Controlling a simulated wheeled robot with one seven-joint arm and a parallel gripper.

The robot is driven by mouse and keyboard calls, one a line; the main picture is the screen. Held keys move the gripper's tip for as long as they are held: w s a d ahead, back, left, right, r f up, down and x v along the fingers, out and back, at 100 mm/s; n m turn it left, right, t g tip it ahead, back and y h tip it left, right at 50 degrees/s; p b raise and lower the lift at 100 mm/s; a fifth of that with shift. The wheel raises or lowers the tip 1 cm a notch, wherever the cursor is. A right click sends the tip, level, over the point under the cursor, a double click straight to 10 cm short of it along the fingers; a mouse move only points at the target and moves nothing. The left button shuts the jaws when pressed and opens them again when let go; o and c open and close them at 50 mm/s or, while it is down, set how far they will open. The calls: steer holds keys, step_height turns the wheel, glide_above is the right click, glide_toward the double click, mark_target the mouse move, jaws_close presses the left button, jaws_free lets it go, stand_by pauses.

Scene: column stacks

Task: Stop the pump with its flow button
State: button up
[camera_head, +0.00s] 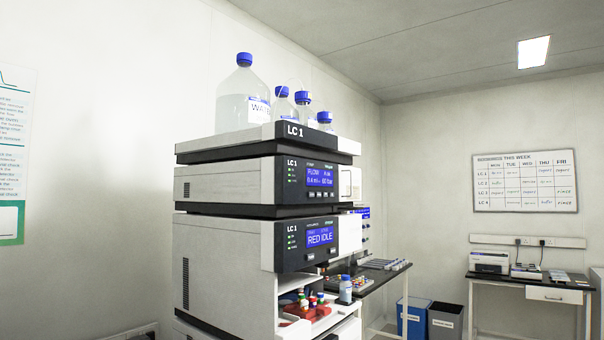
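A column stack labelled LC 1 stands at the centre of the head view. Its upper module is the pump (228,185), with a blue display (320,177) that reads FLOW and a second line like 0.4 ml and a bar value, too small to read surely. Green indicator lights show left of the display. A row of small buttons (321,195) lies under the display; their labels are too small to read, so I cannot tell which is the flow button. My gripper is not in view.
Below the pump, another module (225,242) shows RED IDLE, above an open bay with capped vials (305,304). Blue-capped bottles (244,95) stand on top. A bench with trays (385,264) is behind right, with bins (445,321) beyond. A side table (530,285) stands far right.

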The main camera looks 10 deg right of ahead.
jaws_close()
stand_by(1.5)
